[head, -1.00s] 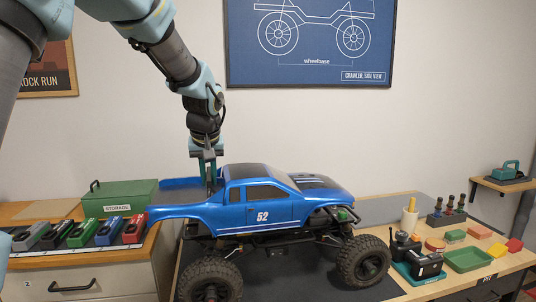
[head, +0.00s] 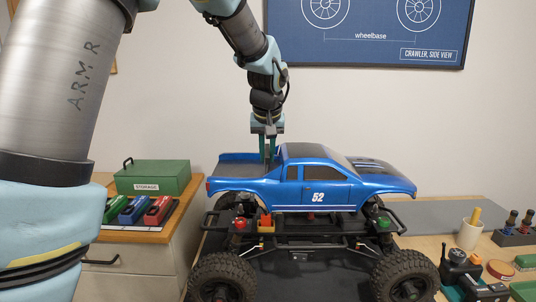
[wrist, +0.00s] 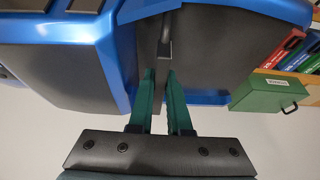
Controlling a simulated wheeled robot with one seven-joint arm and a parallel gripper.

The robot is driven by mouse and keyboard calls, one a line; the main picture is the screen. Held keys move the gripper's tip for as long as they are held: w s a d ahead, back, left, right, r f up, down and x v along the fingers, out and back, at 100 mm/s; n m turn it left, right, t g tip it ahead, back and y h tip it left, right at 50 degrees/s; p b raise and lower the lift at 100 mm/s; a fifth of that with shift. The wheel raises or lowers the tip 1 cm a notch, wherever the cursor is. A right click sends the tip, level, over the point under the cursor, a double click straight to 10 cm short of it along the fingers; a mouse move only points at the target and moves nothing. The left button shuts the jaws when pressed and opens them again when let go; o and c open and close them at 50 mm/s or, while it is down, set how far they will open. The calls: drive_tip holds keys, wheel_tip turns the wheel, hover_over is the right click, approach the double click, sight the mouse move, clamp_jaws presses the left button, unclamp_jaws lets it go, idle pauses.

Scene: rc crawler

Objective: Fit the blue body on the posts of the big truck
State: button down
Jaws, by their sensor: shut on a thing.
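The blue body (head: 318,187), a pickup shell marked 52, hangs roughly level above the big truck chassis (head: 300,224), with a visible gap between them. My gripper (head: 268,158) is shut on the body at the bed, just behind the cab. In the wrist view the green fingers (wrist: 160,85) close around a small dark upright part (wrist: 165,48) between bed and cab. The chassis stands on large black tyres (head: 222,282). Red and green pieces (head: 384,223) show on its top at the ends. The post tops under the body are partly hidden.
A green storage box (head: 152,177) and several coloured packs (head: 130,209) sit on the wooden cabinet at left. At right, the bench holds a cup (head: 470,232), a screwdriver rack (head: 515,232), a black device (head: 462,272) and a green tray (head: 524,290).

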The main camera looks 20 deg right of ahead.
sight(267, 159)
drive_tip(key=shift+f+b, duration=2.15)
drive_tip(key=shift+f, duration=0.95)
drive_tip(key=shift+f+b, duration=0.45)
drive_tip(key=shift+f, duration=0.1)
drive_tip(key=shift+f+b, duration=1)
drive_tip(key=shift+f, duration=0.5)
drive_tip(key=c, duration=0.8)
unclamp_jaws()
drive_tip(key=b+v, duration=0.2)
drive_tip(key=v, duration=0.8)
drive_tip(key=shift+s+a+r, duration=0.1)
drive_tip(key=shift+r, duration=0.3)
